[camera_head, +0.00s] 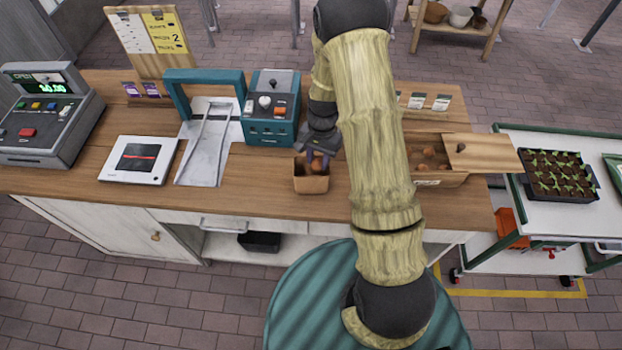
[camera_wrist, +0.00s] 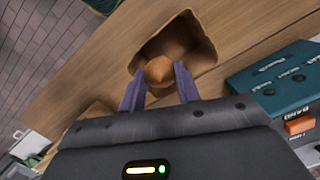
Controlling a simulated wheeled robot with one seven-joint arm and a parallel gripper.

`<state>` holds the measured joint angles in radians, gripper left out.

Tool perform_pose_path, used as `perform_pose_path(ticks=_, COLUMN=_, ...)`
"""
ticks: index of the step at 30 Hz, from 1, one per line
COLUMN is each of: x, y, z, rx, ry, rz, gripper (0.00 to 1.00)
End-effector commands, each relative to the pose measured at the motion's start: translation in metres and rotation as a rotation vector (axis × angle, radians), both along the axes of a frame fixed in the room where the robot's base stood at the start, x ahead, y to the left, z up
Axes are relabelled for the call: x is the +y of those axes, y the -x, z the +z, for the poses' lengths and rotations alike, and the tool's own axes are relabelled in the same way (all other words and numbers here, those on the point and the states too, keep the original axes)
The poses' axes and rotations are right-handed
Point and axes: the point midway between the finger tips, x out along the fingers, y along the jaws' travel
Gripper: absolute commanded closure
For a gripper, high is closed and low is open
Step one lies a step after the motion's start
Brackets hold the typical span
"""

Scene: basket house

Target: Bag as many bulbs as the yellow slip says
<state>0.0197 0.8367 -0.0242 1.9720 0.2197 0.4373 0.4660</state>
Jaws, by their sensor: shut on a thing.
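My gripper (camera_head: 318,158) is shut on a brown bulb (camera_wrist: 160,70), right at the mouth of an open brown paper bag (camera_head: 311,183). In the wrist view the bulb sits between the two purple fingers, over the bag's dark opening (camera_wrist: 197,45). I cannot tell whether other bulbs lie in the bag. The yellow slip (camera_head: 165,31) is on the board at the back left and shows a 2 on one line; its other words are too small to read. A wooden bin (camera_head: 440,180) right of my arm holds several bulbs (camera_head: 428,152), with a wooden lid (camera_head: 483,153) partly over it.
A teal machine (camera_head: 271,108) stands just behind and left of the bag. A metal chute with a teal frame (camera_head: 205,140), a small screen (camera_head: 138,158) and a cash register (camera_head: 45,112) stand further left. A cart with a seedling tray (camera_head: 558,177) is at the right.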

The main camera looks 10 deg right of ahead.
Motion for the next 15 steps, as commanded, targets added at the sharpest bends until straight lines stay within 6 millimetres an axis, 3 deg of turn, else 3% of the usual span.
perform_pose_path(ticks=10, x=0.0001, y=-0.0001, z=-0.0030, rx=0.000, ry=0.000, rz=0.000, gripper=0.89)
perform_pose_path(ticks=11, x=0.0001, y=-0.0001, z=-0.0030, rx=0.000, ry=0.000, rz=0.000, gripper=0.62)
perform_pose_path(ticks=14, x=0.0000, y=-0.0001, z=-0.0029, rx=0.000, ry=0.000, rz=0.000, gripper=0.42)
perform_pose_path(ticks=15, x=0.0000, y=-0.0001, z=-0.0029, rx=0.000, ry=0.000, rz=0.000, gripper=0.42)
